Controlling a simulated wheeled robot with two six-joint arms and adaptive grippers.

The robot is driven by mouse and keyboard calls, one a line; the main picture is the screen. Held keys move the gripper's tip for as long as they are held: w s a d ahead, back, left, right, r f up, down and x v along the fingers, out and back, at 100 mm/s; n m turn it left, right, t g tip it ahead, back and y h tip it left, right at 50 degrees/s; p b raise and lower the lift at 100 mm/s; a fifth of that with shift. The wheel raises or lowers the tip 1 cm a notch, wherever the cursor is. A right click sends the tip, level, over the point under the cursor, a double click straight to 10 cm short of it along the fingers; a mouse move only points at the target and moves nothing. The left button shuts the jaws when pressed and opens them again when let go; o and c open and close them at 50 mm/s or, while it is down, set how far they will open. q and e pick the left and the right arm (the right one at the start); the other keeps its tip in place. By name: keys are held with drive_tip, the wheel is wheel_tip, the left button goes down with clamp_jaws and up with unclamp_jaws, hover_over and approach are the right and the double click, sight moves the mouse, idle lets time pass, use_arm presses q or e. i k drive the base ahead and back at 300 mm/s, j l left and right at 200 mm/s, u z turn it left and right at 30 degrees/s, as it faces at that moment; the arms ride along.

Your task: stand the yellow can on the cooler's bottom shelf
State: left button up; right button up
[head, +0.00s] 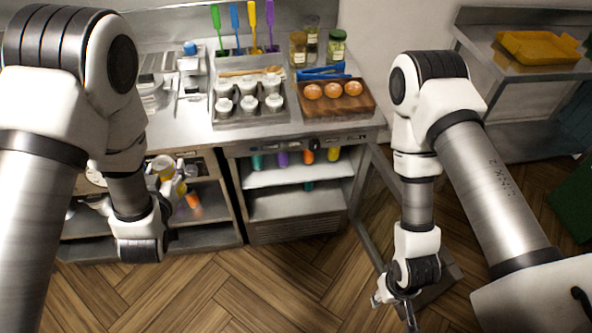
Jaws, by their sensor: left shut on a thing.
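My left gripper (171,184) is at the open shelving left of the cooler, shut on a small yellow can (163,168). The fingers and wrist partly hide the can, and its exact tilt is hard to tell. The cooler (298,232) stands open under the counter, to the right of the can. My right gripper (396,308) hangs low over the floor at the right, open and empty.
The cooler's upper shelf (290,177) holds teal, purple, orange and yellow items. An orange item (193,200) is on the left shelving. The counter above carries white-lidded containers (249,103) and a wooden tray (350,105). The floor in front is clear.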

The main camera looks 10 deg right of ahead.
sight(279, 196)
drive_tip(key=i+l+z, duration=0.1)
drive_tip(key=l, duration=0.3)
drive_tip(key=i+l+z, duration=0.15)
drive_tip(key=l, duration=0.25)
drive_tip(key=i+l+z, duration=0.1)
drive_tip(key=l, duration=0.25)
drive_tip(key=i+l+z, duration=0.15)
drive_tip(key=i+l, duration=0.1)
drive_tip(key=l, duration=0.1)
